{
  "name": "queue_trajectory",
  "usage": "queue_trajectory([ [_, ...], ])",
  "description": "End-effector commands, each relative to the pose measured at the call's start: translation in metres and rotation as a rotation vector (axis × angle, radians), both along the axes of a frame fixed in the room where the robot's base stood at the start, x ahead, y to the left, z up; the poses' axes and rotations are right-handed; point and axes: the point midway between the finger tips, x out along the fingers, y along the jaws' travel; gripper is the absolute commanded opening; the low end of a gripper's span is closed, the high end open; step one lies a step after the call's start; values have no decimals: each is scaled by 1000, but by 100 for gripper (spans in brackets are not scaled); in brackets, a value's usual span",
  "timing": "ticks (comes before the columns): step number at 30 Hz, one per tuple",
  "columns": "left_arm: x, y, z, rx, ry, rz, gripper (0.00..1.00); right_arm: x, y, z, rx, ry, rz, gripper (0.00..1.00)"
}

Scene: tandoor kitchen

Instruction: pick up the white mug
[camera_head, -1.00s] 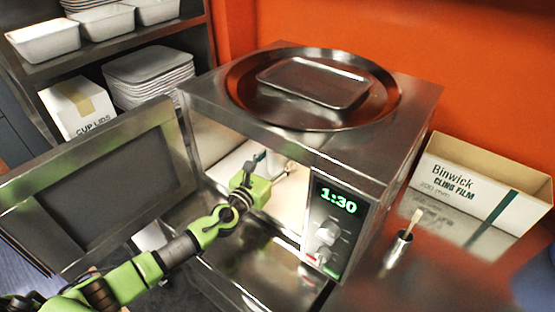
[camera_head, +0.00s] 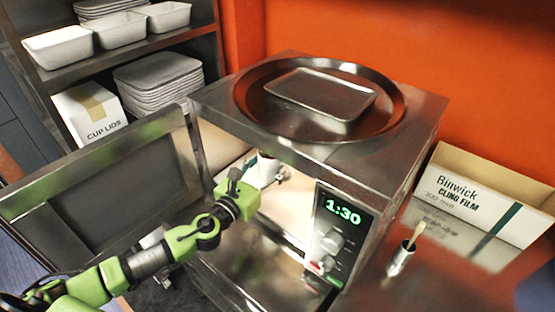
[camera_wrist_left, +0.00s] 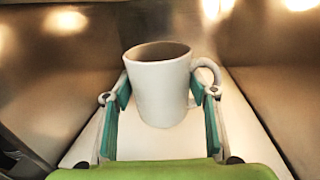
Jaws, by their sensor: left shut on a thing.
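The white mug (camera_wrist_left: 158,92) is between the fingers of my left gripper (camera_wrist_left: 160,98) in the left wrist view. Its handle is on the right side, by the right finger. The gripper is shut on the mug from both sides. In the head view, the left gripper (camera_head: 262,178) reaches into the open microwave (camera_head: 335,165), and the mug (camera_head: 267,167) is partly hidden behind it. The mug looks upright. I cannot tell if its base is clear of the pale microwave floor (camera_wrist_left: 140,145). My right gripper is out of view.
The microwave door (camera_head: 105,190) is open to the left, beside my left arm. A round tray (camera_head: 390,100) with a small rectangular tray lies on top. A cling film box (camera_head: 470,195) and a metal cup (camera_head: 401,262) with a brush-like tool stand on the right.

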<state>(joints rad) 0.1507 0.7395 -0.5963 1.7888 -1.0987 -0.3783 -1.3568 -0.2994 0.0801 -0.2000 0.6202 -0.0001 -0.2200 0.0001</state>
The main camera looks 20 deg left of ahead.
Motion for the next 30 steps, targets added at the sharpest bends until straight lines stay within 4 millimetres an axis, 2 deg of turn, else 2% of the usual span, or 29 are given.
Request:
queue_trajectory([
  [18, -81, 29, -2, 1, 0, 0, 18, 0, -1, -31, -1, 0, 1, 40],
  [30, -111, 41, -1, 1, -1, 2, 18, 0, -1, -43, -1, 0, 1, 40],
])
